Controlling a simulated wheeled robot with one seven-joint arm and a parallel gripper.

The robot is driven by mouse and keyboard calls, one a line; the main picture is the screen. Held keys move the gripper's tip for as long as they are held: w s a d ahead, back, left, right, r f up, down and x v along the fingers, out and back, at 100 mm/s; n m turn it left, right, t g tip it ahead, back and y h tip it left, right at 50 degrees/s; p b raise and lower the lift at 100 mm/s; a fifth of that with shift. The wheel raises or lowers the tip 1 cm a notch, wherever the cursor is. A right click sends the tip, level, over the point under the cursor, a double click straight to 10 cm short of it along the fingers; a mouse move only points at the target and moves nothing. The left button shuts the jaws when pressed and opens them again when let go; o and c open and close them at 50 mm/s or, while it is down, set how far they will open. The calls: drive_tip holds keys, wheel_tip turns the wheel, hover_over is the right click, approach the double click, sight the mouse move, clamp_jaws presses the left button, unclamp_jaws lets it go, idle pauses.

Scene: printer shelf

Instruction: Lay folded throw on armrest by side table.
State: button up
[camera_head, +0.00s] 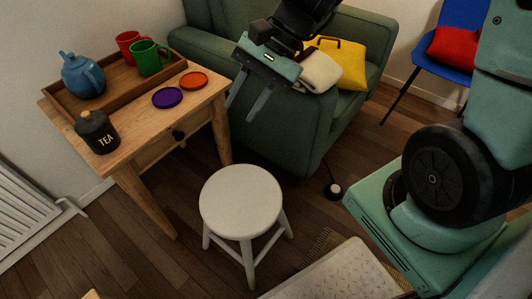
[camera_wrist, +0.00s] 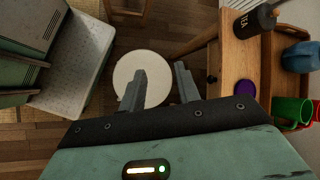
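The wooden side table (camera_head: 196,108) stands left of the armchair. My gripper (camera_head: 241,112) is open and empty, pointing down between the side table and the throw in the head view. In the wrist view my gripper (camera_wrist: 159,72) shows both fingers apart with nothing between them, above the white stool (camera_wrist: 142,78). The throw is not in the wrist view.
A wooden tray (camera_head: 110,93) on the side table holds a blue teapot (camera_head: 83,75), a red mug (camera_head: 129,46) and a green mug (camera_head: 150,58). Purple and orange coasters and a black tea tin (camera_head: 97,132) stand beside it. A white stool (camera_head: 241,200) stands in front.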

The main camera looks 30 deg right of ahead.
drive_tip(key=s+a+n+h, duration=0.3)
drive_tip(key=s+n+h, duration=0.4)
drive_tip(key=s+n, duration=0.6)
drive_tip(key=n, duration=0.4)
drive_tip(key=shift+s+a+r+n, duration=0.2)
drive_tip(key=shift+s+a+n, duration=0.1)
